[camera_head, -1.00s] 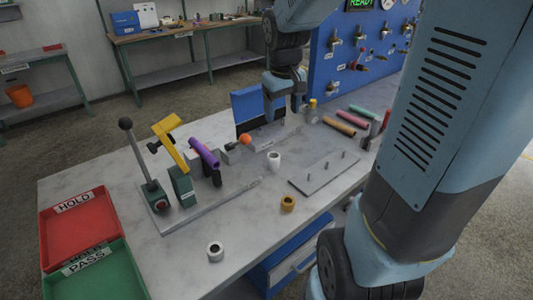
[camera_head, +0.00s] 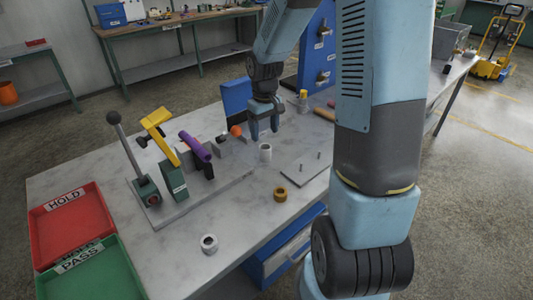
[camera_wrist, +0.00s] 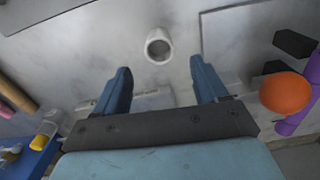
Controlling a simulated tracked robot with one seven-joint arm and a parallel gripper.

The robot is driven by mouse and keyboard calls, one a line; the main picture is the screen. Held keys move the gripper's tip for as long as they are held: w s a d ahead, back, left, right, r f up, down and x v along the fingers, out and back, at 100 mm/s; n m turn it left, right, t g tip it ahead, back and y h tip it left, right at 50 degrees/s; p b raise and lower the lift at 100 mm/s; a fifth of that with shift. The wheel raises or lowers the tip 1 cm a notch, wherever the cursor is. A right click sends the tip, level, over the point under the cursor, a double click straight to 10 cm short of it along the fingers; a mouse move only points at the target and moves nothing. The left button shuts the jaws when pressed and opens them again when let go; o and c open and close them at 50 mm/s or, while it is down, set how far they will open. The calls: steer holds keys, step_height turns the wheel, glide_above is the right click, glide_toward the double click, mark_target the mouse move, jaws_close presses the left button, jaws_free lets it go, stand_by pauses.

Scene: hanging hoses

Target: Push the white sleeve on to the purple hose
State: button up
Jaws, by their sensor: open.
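The purple hose (camera_head: 194,146) is held tilted in the fixture at the left of the bench, and part of it shows at the right edge of the wrist view (camera_wrist: 312,72). A white sleeve (camera_head: 265,152) stands upright on the bench to the right of the hose; the wrist view shows it from above (camera_wrist: 158,47), with its dark bore. A second white sleeve (camera_head: 209,243) stands near the bench's front edge. My gripper (camera_head: 264,130) is open and empty above the bench, just behind the first sleeve. In the wrist view, that sleeve lies beyond the gap between the fingertips (camera_wrist: 160,78).
An orange ball (camera_head: 236,131) tops a lever beside the hose fixture. A yellow-handled clamp (camera_head: 160,133) and a black-knobbed lever (camera_head: 114,118) stand farther left. Red (camera_head: 104,218) and green (camera_head: 135,283) trays sit front left.

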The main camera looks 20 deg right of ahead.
mark_target(265, 151)
steer(key=shift+f, duration=4.75)
steer(key=shift+d, duration=0.1)
steer(key=c, duration=1)
